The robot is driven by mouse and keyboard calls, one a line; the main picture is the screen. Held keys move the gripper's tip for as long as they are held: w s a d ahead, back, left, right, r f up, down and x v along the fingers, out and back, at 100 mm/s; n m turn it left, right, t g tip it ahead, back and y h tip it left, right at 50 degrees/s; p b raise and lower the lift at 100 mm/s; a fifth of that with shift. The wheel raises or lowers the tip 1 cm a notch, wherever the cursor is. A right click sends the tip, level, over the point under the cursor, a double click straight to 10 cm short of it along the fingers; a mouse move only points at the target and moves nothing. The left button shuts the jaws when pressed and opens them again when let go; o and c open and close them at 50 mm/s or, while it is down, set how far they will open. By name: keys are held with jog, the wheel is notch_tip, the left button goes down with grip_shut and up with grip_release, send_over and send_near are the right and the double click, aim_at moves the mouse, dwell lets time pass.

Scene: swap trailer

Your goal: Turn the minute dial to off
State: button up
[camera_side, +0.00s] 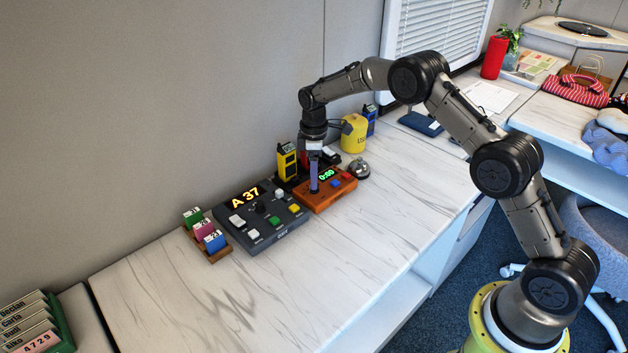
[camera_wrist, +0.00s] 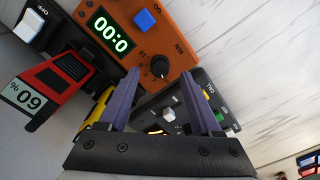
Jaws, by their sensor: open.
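The orange timer box (camera_side: 326,204) lies on the counter with a green display (camera_side: 326,175) reading 0:00. It also shows at the top of the wrist view (camera_wrist: 180,42), with a blue button (camera_wrist: 145,19). The black minute dial (camera_wrist: 160,66) carries a MIN label and a 10 mark beside it. My gripper (camera_side: 314,189) points down over the left end of the timer box. In the wrist view its purple fingers (camera_wrist: 161,72) are open, with the dial in the gap between their tips. Contact cannot be told. The fingers hide the dial in the side view.
A dark console (camera_side: 262,217) reading A 37 stands left of the timer. A yellow-and-black device (camera_side: 287,162) stands behind it, a red one (camera_wrist: 45,92) shows in the wrist view. A bell (camera_side: 359,169) and yellow canister (camera_side: 354,134) stand right. The front counter is clear.

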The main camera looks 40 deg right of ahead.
notch_tip(320, 180, up, 11)
dwell(0.3)
jog(key=s+a+r+t, duration=0.1)
jog(key=s+r+t, duration=0.1)
jog(key=s+r, duration=0.6)
jog(key=s+a+r+t, duration=0.1)
jog(key=s+r, duration=0.2)
jog(key=r, duration=1)
jog(key=s+a+r+m+t, duration=0.1)
jog(key=s+r+m+t, duration=0.15)
jog(key=s, duration=1.15)
jog(key=s+a+f+m, duration=0.1)
jog(key=s+f+m, duration=0.5)
jog(key=s+f, duration=0.5)
jog(key=s, duration=0.4)
jog(key=shift+s+f+m, duration=0.25)
jog(key=shift+s+m, duration=0.05)
jog(key=shift+m, duration=0.05)
